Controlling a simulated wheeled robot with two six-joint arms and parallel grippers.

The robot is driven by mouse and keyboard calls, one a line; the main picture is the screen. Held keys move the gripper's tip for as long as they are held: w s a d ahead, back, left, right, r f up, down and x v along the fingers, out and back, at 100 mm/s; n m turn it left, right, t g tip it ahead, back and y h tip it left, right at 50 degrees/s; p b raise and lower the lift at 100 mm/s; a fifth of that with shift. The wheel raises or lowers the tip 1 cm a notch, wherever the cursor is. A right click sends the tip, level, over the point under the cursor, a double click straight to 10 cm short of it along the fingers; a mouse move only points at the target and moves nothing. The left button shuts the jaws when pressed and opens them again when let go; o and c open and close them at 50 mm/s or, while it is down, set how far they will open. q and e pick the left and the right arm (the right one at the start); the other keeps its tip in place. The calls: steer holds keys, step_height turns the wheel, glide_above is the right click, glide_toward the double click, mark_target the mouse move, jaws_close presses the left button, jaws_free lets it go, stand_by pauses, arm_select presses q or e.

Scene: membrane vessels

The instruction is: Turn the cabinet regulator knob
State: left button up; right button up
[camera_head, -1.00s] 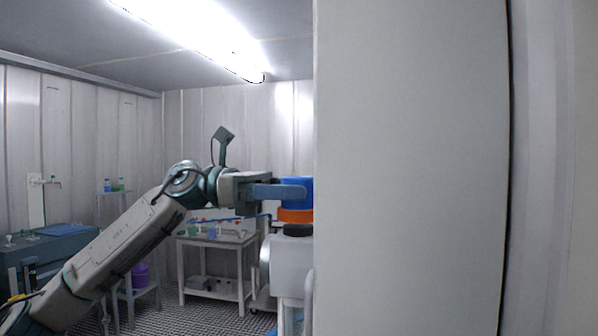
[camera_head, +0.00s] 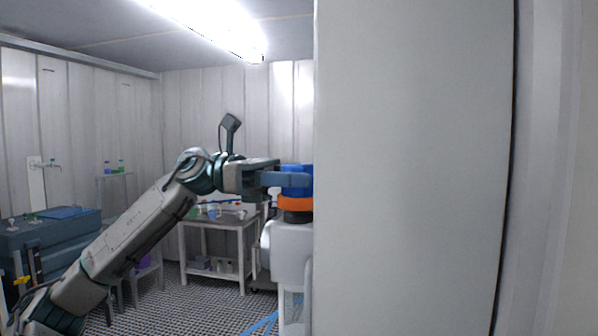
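A blue knob (camera_head: 297,170) with an orange ring (camera_head: 295,202) below it shows at the left edge of a large grey panel (camera_head: 410,170). The panel hides its right part. My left gripper (camera_head: 290,180) reaches in from the left, with a blue-grey finger in front of the blue part. I cannot tell whether the finger touches it or whether the jaws are closed. My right gripper is not in view.
The grey panel blocks the right half of the view. A white unit (camera_head: 288,250) stands below the orange ring. A table with lab items (camera_head: 215,222) is behind, and a blue-grey bench (camera_head: 50,240) is at the left. Open floor (camera_head: 185,305) lies between.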

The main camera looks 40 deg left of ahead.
arm_select(q)
steer(key=shift+m+g, duration=0.3)
steer(key=shift+g, duration=0.1)
steer(key=o, duration=1)
steer(key=shift+s+a+f+b, duration=0.1)
steer(key=shift+a+f+b, duration=0.05)
steer(key=shift+a+b, duration=0.3)
steer(key=b+v, duration=0.5)
steer(key=v, duration=0.5)
